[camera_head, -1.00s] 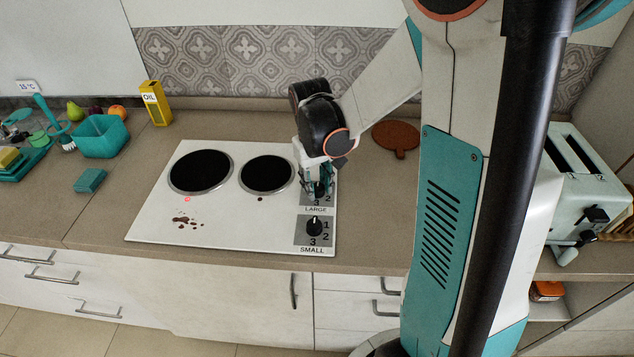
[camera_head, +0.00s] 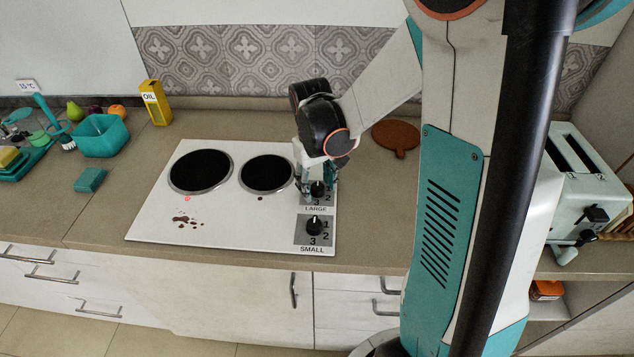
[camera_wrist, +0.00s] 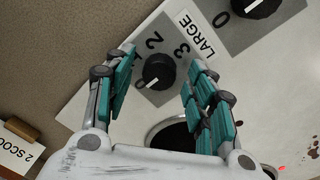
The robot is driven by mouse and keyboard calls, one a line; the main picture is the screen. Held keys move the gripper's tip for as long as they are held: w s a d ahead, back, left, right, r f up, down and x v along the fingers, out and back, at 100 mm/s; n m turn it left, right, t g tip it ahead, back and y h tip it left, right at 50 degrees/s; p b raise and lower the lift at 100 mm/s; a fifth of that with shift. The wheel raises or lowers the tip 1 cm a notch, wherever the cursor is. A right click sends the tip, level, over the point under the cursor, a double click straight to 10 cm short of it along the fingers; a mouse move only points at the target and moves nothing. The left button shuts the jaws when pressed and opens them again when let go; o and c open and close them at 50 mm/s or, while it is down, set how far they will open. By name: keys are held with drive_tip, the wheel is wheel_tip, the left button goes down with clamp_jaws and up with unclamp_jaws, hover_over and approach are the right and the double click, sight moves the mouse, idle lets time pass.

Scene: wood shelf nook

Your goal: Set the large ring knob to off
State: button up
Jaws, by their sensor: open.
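The large ring knob (camera_wrist: 158,72) is round and black, on the grey panel marked LARGE. In the wrist view its white mark points to the lower left, towards the 0; I cannot tell if it lines up exactly. My gripper (camera_wrist: 152,88) is open, with teal-lined fingers on either side of the knob and apparently clear of it. In the head view the knob (camera_head: 318,188) shows just below my gripper (camera_head: 317,190). A red light (camera_head: 187,199) glows in front of the left, larger hot plate (camera_head: 201,171).
The small knob (camera_head: 314,225) is nearer the front edge, its mark towards its 0. The right hot plate (camera_head: 267,174) lies left of my gripper. Dark spills (camera_head: 187,221) mark the white hob. A yellow oil carton (camera_head: 156,103) and brown trivet (camera_head: 397,137) stand apart behind.

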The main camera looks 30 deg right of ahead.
sight(315, 188)
drive_tip(key=shift+r, duration=0.1)
wheel_tip(315, 188, up, 12)
drive_tip(key=shift+a, duration=0.35)
idle(0.6)
drive_tip(key=s+a+r+t, duration=0.3)
drive_tip(key=s+a+t, duration=0.4)
drive_tip(key=s, duration=0.6)
drive_tip(key=shift+s+a+y, duration=0.15)
drive_tip(key=shift+a+y, duration=0.15)
drive_tip(key=shift+a, duration=0.85)
